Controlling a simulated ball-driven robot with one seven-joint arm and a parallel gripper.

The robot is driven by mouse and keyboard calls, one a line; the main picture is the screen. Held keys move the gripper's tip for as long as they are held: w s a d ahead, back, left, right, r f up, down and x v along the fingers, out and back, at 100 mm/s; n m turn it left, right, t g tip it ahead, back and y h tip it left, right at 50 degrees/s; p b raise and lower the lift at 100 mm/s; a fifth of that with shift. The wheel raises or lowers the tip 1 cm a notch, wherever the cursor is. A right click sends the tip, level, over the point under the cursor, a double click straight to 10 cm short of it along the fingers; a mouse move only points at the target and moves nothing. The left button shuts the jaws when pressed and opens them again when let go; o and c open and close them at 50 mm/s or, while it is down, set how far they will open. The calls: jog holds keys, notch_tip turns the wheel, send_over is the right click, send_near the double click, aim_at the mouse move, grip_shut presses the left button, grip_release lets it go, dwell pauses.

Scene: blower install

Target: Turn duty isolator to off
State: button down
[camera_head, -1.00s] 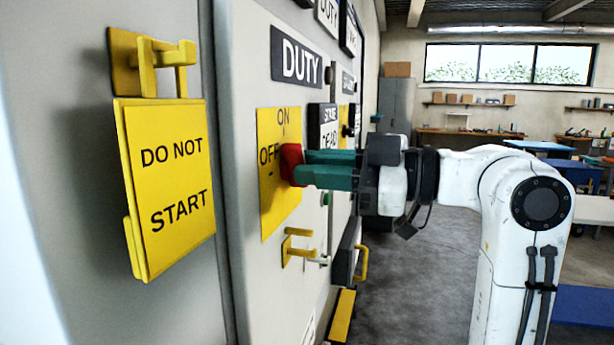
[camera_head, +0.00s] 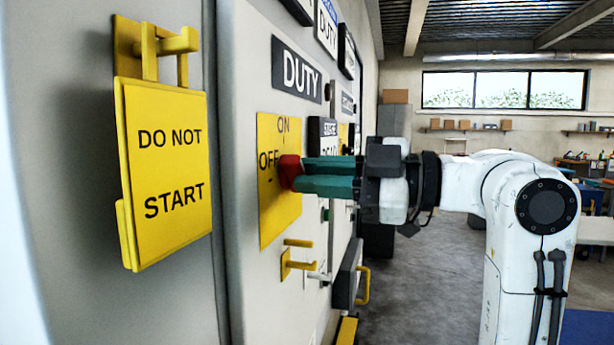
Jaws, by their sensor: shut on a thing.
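The duty isolator has a yellow plate (camera_head: 278,215) marked ON at the top and OFF at the left, on the grey panel under the black DUTY label (camera_head: 297,70). Its red handle (camera_head: 288,171) stands out from the plate beside the word OFF. My gripper (camera_head: 300,173), with green fingers, reaches in from the right and is shut on the red handle. The fingers partly cover the handle, so its exact pointing direction cannot be told.
A yellow DO NOT START sign (camera_head: 168,172) hangs from a yellow hook (camera_head: 165,45) at the left. A yellow bracket (camera_head: 297,262) juts out below the isolator plate. A black box with a yellow handle (camera_head: 347,277) is lower right. Open floor (camera_head: 425,270) lies beyond.

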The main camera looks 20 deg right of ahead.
jog(key=shift+d+f+n+b, duration=0.15)
jog(key=shift+n+b, duration=0.15)
jog(key=shift+b, duration=0.15)
jog(key=n+b, duration=0.3)
jog(key=shift+n, duration=0.4)
jog(key=shift+b, duration=0.45)
jog(key=shift+n+b, duration=1.5)
jog(key=shift+n, duration=0.6)
jog(key=c, duration=1)
grip_release()
